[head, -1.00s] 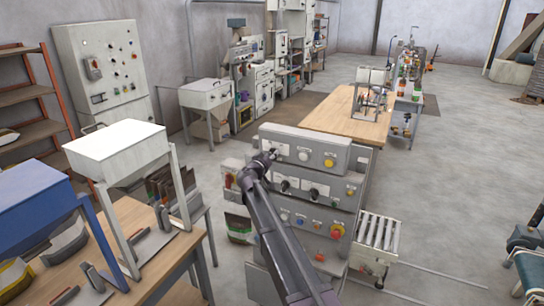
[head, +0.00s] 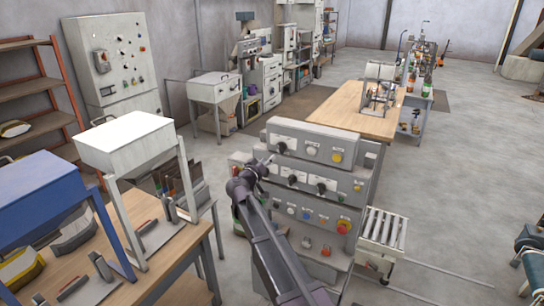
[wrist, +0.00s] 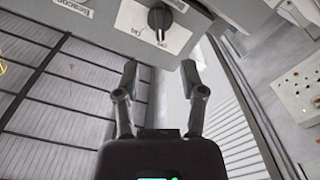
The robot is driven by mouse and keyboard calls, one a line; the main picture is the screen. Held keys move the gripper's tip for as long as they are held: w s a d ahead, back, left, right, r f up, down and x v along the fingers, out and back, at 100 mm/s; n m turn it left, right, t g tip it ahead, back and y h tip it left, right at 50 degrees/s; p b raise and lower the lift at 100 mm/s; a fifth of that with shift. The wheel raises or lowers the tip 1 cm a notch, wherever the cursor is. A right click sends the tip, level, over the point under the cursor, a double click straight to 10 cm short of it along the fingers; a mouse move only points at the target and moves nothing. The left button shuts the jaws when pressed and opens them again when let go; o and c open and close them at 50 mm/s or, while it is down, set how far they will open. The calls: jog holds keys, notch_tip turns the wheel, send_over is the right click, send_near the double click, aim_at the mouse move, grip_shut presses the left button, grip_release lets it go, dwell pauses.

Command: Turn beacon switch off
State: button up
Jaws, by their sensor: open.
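The switch is a black rotary knob (wrist: 159,20) on a grey panel, standing roughly vertical in the wrist view with a pale mark at its lower end. On and Off lettering lies beside and below it; a label reading Beacon (wrist: 76,8) is partly cut off at the left. In the head view a black knob (head: 282,147) sits at the left of the panel's top row. My gripper (wrist: 159,68) is open and empty, its two fingers apart below the knob and not touching it. In the head view my gripper (head: 264,165) is close to the panel's left side, below that knob.
The panel (head: 290,131) carries several other knobs and buttons, including a yellow button (head: 337,156) and a red one (head: 344,227). A roller conveyor (head: 383,229) stands at its right. A wooden bench (head: 175,245) is at the left. Open floor (head: 450,190) lies to the right.

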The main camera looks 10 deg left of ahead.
jog(key=shift+v, duration=1.1)
jog(key=s+d+f+m+g+b, duration=0.1)
jog(key=s+d+f+g, duration=0.3)
jog(key=d, duration=0.4)
jog(key=s+d+f+m+g+h+b, duration=0.1)
jog(key=s+d+f+g+b, duration=0.15)
jog(key=d+f, duration=0.55)
jog(key=s+d+f+m+g+b, duration=0.1)
jog(key=s+d+f+g, duration=0.3)
jog(key=d, duration=0.5)
jog(key=s+d+f+g+y+b, duration=0.1)
jog(key=s+d+f+g+y, duration=0.1)
jog(key=s, duration=0.4)
jog(key=s+d+f+g+y+b, duration=0.1)
jog(key=s+d+f+g+y, duration=0.1)
jog(key=s+f, duration=0.3)
jog(key=s+d+f+g+y+b, duration=0.1)
jog(key=s+d+f+g+y, duration=0.1)
jog(key=s, duration=0.6)
jog(key=shift+s+d+f+n+y+b, duration=0.25)
jog(key=shift+d+f+n+y+b, duration=0.15)
jog(key=shift+d+f+y, duration=0.45)
jog(key=shift+a+f+g+h, duration=0.1)
jog(key=shift+g+h, duration=0.15)
